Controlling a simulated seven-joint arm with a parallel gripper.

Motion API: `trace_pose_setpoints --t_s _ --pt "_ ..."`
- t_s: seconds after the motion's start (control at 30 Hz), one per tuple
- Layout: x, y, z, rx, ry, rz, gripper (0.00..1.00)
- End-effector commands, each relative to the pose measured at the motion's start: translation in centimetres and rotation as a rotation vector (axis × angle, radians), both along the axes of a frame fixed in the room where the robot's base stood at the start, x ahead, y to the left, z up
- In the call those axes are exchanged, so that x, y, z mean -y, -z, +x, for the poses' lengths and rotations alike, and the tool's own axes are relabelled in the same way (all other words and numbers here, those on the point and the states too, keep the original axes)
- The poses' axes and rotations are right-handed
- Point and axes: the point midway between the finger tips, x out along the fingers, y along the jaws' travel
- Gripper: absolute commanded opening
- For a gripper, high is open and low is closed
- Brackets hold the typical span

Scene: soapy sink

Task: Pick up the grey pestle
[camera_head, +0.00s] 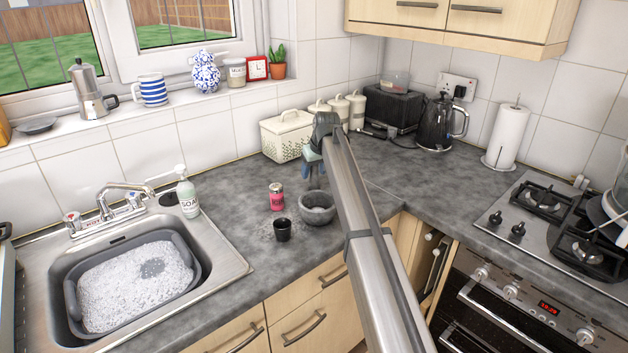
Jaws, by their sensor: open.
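A grey stone mortar (305,213) stands on the dark worktop right of the sink, partly covered by my arm. I cannot make out the grey pestle as a separate shape; the mortar's inside is grey and too small to read clearly. My gripper (314,183) points down just above the mortar's back rim, with its fingers apart and nothing seen between them. My arm link hides the worktop to the right of the mortar.
A black cup (282,231) and a pink can (276,197) stand close left of the mortar. A bread bin (285,138) and white canisters (338,112) stand behind. The sink (225,262) holds a soapy tub (70,300).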

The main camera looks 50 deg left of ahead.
Motion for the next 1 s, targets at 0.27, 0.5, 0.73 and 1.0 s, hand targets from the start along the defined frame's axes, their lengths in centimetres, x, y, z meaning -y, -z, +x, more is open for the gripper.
trace_pose_setpoints --t_s 0.27,0.5,0.73,1.0 --pt "-0.23 0.56 0.06 0.0 0.0 0.001 0.58" --pt "-0.21 0.55 0.05 0.0 0.0 0.0 0.36" --pt "-0.21 0.54 0.05 0.0 0.0 0.0 0.14" --pt "-0.22 0.48 0.05 0.0 0.0 0.001 0.08"
